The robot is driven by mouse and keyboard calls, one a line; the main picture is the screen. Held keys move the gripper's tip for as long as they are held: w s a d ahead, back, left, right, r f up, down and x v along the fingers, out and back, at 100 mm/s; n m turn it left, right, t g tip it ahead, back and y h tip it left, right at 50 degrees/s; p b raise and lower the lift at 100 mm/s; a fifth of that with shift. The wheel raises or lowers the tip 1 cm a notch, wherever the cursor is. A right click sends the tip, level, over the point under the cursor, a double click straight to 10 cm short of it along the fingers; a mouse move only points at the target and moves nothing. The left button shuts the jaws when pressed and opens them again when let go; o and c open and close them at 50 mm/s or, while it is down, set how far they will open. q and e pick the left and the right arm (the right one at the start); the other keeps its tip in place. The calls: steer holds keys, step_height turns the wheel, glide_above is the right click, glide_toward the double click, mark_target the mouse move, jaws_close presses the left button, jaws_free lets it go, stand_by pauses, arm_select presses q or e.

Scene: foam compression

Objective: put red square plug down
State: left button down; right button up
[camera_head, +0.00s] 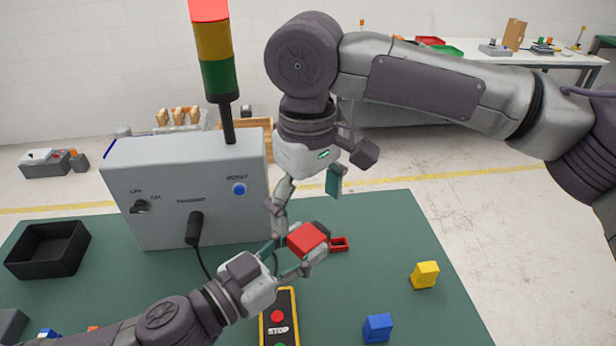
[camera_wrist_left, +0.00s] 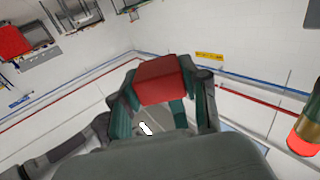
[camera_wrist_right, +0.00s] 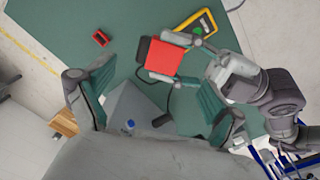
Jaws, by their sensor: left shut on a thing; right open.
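My left gripper (camera_head: 292,254) is shut on the red square plug (camera_head: 307,238) and holds it above the green table. The plug also shows between the fingers in the left wrist view (camera_wrist_left: 160,80) and in the right wrist view (camera_wrist_right: 166,59). A dark part shows at one side of the plug. My right gripper (camera_head: 304,194) is open and empty, above and close to the plug. Its spread fingers show in the right wrist view (camera_wrist_right: 155,105). A small hollow red piece (camera_head: 339,244) lies on the table just right of the plug.
A grey control box (camera_head: 170,210) with a signal tower (camera_head: 216,60) stands behind left. A yellow-edged stop panel (camera_head: 265,322) lies in front. A black tray (camera_head: 48,250), a yellow block (camera_head: 425,275) and a blue block (camera_head: 377,328) are on the green table (camera_head: 400,230). The right side has free room.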

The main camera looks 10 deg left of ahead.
mark_target(308, 234)
step_height(308, 234, down, 6)
stand_by(0.4)
steer(key=c, duration=1.1)
arm_select(q)
steer(key=c, duration=1)
jaws_free()
steer(key=shift+c, duration=0.2)
arm_select(e)
steer(key=shift+c, duration=0.8)
arm_select(q)
steer(key=o, duration=0.5)
steer(key=shift+o, duration=0.2)
